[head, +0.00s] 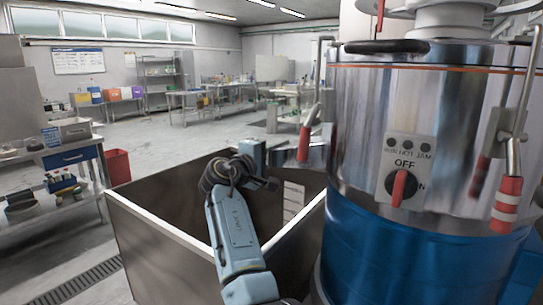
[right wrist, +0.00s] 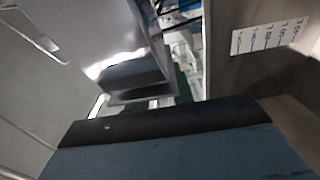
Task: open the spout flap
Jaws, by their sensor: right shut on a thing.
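The grinder is a polished steel drum (head: 425,130) on a blue lower body (head: 400,255), at the right of the head view. Its metal spout (head: 317,157) sticks out to the left above a bin. A lever with a red grip (head: 304,144) stands at the spout. My right gripper (head: 264,160) is at the spout's outer end, shut on the spout flap, whose held part is mostly hidden. In the right wrist view a dark finger pad (right wrist: 165,122) fills the bottom, and shiny sheet metal (right wrist: 100,35) is close by. My left gripper is not in view.
A large open metal bin (head: 160,225) stands below the spout, with a white label (head: 293,201) inside. The control panel has a red knob (head: 399,188) pointing at OFF. A striped red handle (head: 507,205) hangs at the right. Shelves (head: 65,160) and a red bin (head: 117,166) stand left.

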